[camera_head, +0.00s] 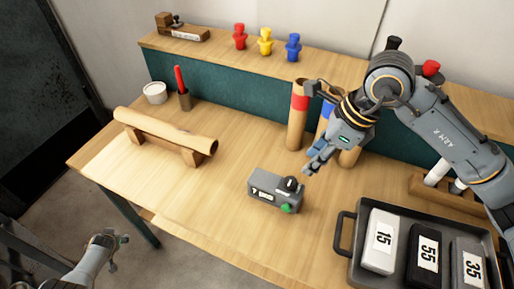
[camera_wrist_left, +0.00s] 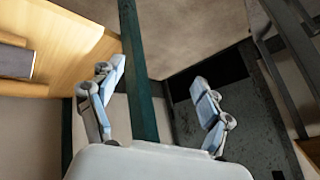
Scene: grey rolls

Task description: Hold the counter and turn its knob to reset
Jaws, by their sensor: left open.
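The counter (camera_head: 268,191) is a small grey box lying on the wooden table. Its black knob (camera_head: 290,184) sits at its right end on top, and a green part (camera_head: 286,208) shows at its front right. My right gripper (camera_head: 310,166) hangs just behind and to the right of the knob, apparently without touching it; its finger gap is unclear. My left gripper (camera_head: 116,241) is at the lower left, off the table's front edge and far from the counter. In the left wrist view, its two fingers (camera_wrist_left: 157,78) are wide apart with nothing between them.
A tray (camera_head: 344,236) with numbered blocks stands right of the counter. Upright tubes (camera_head: 297,125) stand behind it. A long roll (camera_head: 165,128) rests on wooden supports at left, near a white cup (camera_head: 155,92). The table left of the counter is clear.

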